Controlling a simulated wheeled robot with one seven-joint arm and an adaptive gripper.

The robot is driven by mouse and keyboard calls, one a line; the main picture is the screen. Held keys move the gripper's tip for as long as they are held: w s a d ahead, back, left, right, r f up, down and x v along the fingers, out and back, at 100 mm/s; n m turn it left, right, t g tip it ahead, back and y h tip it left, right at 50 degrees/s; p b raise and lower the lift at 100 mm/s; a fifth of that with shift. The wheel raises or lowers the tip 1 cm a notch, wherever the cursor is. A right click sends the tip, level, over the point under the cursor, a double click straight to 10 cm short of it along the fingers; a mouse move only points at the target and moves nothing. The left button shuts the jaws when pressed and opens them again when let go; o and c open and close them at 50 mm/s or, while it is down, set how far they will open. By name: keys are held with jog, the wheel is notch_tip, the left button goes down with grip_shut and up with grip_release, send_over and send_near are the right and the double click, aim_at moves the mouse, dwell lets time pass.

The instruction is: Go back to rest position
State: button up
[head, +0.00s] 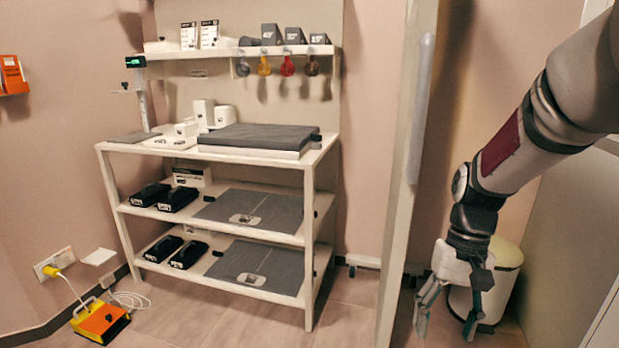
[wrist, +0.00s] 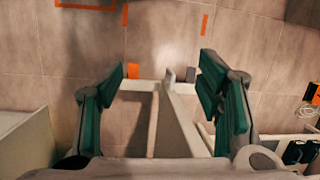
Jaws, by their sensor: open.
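My gripper (head: 446,310) hangs at the right of the head view, pointing down, with its fingers apart and nothing between them. My arm reaches down to it from the upper right. In the wrist view my gripper (wrist: 163,95) shows its two green-sided fingers spread wide at left and right. Below and between them are the floor and the top of a pale upright panel (wrist: 178,125). In the head view this panel (head: 402,190) stands just left of my gripper.
A white shelf unit (head: 310,230) with mats and black cases stands left of centre. A white bin (head: 505,275) is behind my gripper. An orange-yellow pedal (head: 101,322) with a cable lies on the floor at left. Orange markings (wrist: 204,25) show on open floor in the wrist view.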

jog(key=s+a+r+t, duration=0.1)
jog(key=s+a+r, duration=0.2)
jog(key=s+r, duration=0.75)
jog(key=s+a+n+t+h, duration=0.1)
jog(key=s+t+h, duration=0.1)
jog(key=s, duration=1.3)
notch_tip(320, 180, up, 36)
jog(key=t+p, duration=0.3)
jog(key=p, duration=3.2)
jog(key=shift+r+n+t, duration=0.2)
jog(key=shift+n+t, duration=0.2)
